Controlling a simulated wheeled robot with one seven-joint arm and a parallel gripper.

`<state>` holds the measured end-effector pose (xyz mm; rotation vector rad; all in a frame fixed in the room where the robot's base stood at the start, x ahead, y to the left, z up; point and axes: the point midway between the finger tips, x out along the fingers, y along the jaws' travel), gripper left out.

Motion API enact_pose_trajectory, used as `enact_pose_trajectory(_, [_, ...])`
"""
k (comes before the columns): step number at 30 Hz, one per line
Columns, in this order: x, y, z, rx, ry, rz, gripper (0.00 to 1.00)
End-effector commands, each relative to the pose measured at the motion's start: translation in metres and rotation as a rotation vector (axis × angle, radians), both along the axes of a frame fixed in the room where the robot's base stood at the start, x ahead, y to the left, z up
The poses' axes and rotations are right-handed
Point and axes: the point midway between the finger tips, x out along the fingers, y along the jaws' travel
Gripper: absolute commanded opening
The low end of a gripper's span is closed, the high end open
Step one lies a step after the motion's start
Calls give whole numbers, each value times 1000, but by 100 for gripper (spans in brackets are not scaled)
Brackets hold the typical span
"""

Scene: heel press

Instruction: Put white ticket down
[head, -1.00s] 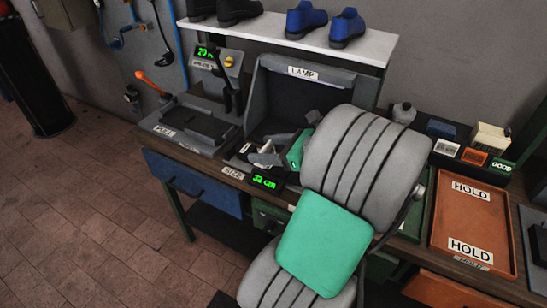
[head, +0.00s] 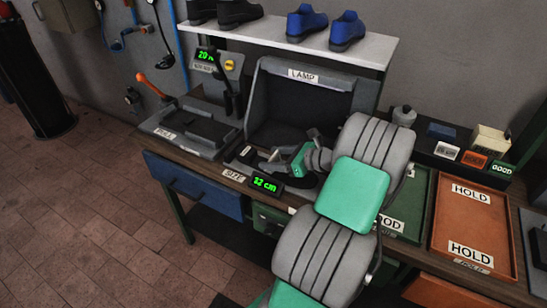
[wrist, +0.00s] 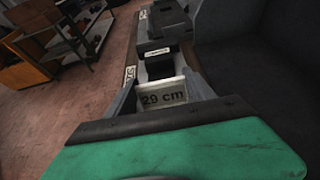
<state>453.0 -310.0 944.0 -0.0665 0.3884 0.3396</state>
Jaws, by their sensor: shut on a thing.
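A white ticket reading "29 cm" (wrist: 163,94) is between the two fingers of my gripper (wrist: 165,88) in the wrist view. My gripper is shut on it. In the head view my gripper (head: 268,160) is over the bench at the size station, behind the green "cm" display (head: 265,184) and in front of the lamp booth (head: 300,105). The ticket is too small and too covered by the fingers to make out clearly there. I cannot tell whether it touches the surface below.
A grey machine labelled PULL (head: 195,130) stands left of my gripper. Right of my arm are a green GOOD tray (head: 412,200), an orange HOLD tray (head: 475,222) and a dark ticket rack (head: 452,135). Shoes (head: 347,30) stand on the white shelf above.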

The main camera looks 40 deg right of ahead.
Motion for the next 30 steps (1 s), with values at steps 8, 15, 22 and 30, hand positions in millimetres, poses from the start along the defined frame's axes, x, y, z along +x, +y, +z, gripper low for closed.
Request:
enact_pose_trajectory(8, [0,0,-1,1,0,0,81])
enact_pose_trajectory(15, [0,0,-1,1,0,0,84])
enact_pose_trajectory(22, [-17,-8,9,-2,0,-5,84])
enact_pose_trajectory(30, [-78,-29,35,-2,0,-5,84])
